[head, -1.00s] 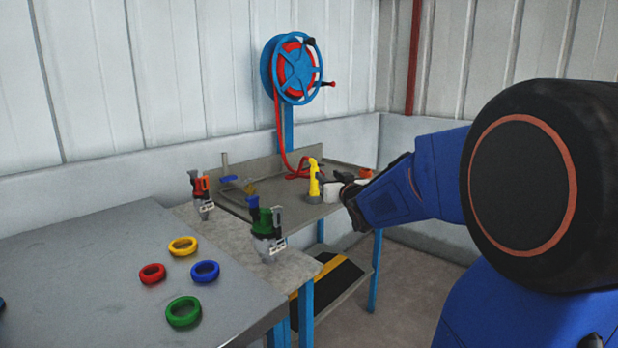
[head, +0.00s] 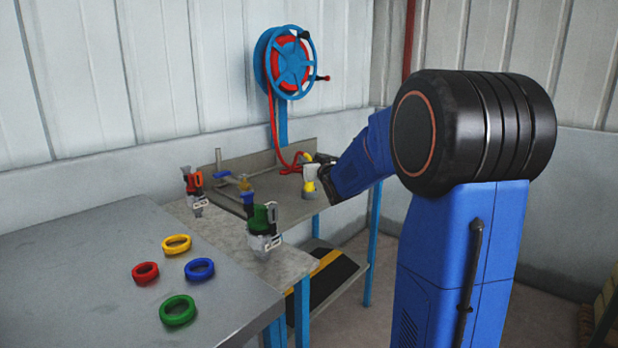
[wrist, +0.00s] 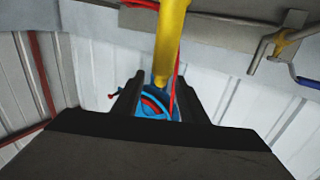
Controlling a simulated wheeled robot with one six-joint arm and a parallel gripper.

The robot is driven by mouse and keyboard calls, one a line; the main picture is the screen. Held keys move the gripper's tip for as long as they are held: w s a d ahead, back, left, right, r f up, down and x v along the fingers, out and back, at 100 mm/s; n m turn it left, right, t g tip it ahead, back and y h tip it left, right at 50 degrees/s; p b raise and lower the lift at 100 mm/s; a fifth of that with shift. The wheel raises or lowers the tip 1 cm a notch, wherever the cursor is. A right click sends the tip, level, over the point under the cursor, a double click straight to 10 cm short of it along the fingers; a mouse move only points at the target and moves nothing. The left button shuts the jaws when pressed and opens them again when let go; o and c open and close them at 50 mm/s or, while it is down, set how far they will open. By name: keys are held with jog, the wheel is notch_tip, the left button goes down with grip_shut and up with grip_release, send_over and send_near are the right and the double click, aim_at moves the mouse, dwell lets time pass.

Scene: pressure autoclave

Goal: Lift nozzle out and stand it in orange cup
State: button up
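The yellow nozzle (head: 310,188) is at my gripper (head: 316,174), over the right part of the back bench in the head view. A pale piece shows just above the yellow. In the wrist view the yellow nozzle (wrist: 170,45) runs from the top edge down between the two dark fingers of my gripper (wrist: 158,95). I see no orange cup in either current view; my arm covers the right end of the bench.
A blue hose reel (head: 290,62) with red hose hangs behind the bench. A green-bodied tool (head: 263,220) and a red-orange one (head: 194,185) stand on the nearer bench. Several coloured rings lie on the grey table (head: 90,290).

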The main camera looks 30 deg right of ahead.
aim_at(305, 154)
jog(key=shift+w+d+r, duration=0.1)
jog(key=shift+w+d, duration=0.15)
jog(key=shift+w, duration=1.15)
jog(key=shift+w+d+r, duration=0.1)
jog(key=shift+w+d, duration=0.1)
jog(key=shift+w, duration=1.15)
grip_shut()
